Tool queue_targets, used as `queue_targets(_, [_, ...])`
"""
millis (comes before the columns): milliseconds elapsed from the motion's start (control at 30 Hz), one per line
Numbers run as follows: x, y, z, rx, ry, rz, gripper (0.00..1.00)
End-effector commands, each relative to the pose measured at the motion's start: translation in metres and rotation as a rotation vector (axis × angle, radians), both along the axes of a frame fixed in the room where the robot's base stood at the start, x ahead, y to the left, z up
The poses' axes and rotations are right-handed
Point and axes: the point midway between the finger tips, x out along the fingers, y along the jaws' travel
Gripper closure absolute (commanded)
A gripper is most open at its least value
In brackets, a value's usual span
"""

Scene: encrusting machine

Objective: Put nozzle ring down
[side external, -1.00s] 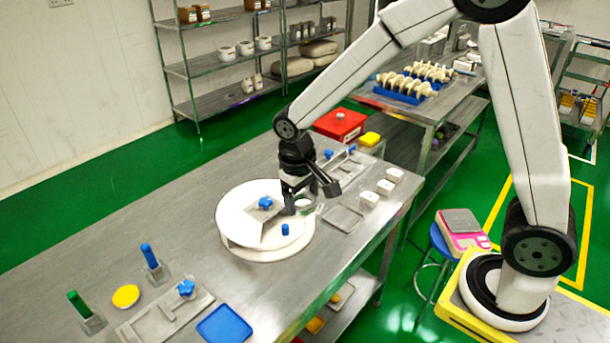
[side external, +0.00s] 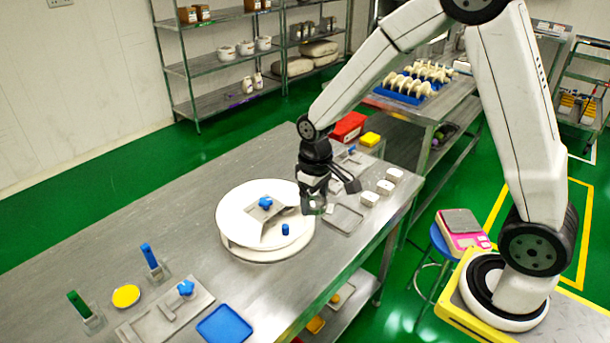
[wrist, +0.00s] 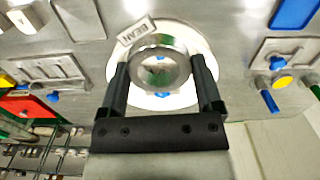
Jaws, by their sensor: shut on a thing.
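My gripper (side external: 314,204) is shut on a shiny metal nozzle ring (wrist: 160,50). In the wrist view, the two dark fingers (wrist: 160,75) hold the ring at opposite sides. In the side view the ring (side external: 318,209) is small and partly hidden by the fingers. It is held by the right edge of the round white machine disc (side external: 232,213), left of an empty shallow metal tray (side external: 346,219). I cannot tell its exact height above the table. A small label reading "BEAN" (wrist: 134,31) shows beside the ring in the wrist view.
White containers (side external: 385,187) stand right of the tray. The table's left middle is bare.

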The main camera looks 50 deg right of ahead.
Motion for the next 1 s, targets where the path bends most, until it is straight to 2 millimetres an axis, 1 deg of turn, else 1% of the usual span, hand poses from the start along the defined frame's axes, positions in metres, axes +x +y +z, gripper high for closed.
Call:
queue_targets(267, [-0.008, -0.015, -0.004, 0.0, 0.0, 0.201, 0.83])
queue_targets(1000, [-0.039, -0.06, -0.017, 0.0, 0.001, 0.905, 0.83])
